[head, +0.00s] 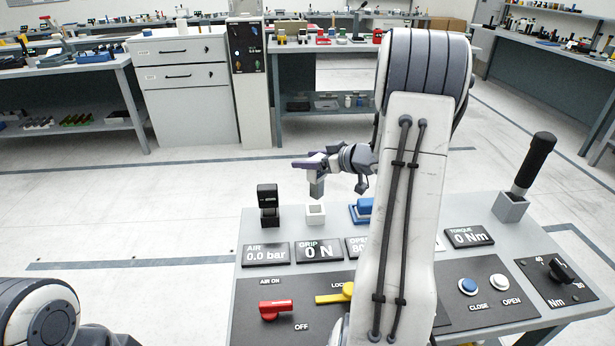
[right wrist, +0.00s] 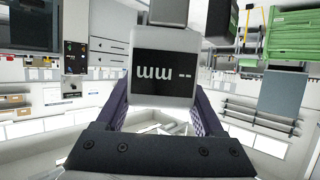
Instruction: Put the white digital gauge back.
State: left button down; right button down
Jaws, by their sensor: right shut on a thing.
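My right gripper (head: 305,164) is shut on the white digital gauge (head: 316,186). It holds the gauge above the panel, over a small white holder (head: 315,212). A narrow gap seems to lie between them, but the arm and angle make this hard to judge. In the right wrist view the gauge (right wrist: 162,103) sits between the two fingers, its dark display showing dashes and "mm" upside down. A black gauge (head: 267,196) stands in a black holder left of the white one. My left gripper is outside the view; only part of that arm shows at lower left.
A blue item (head: 361,210) is right of the white holder, partly behind my arm. A black-handled tool (head: 533,165) stands in a grey holder at far right. The panel carries a red lever (head: 275,308), a yellow lever (head: 335,296) and buttons. Open floor lies beyond.

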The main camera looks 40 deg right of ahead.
jog(key=shift+w+a+f+b, duration=0.1)
jog(key=shift+f+b, duration=0.15)
jog(key=shift+f, duration=0.8)
jog(key=shift+w+a+f+b, duration=0.1)
jog(key=shift+f+b, duration=0.1)
jog(key=shift+f, duration=0.85)
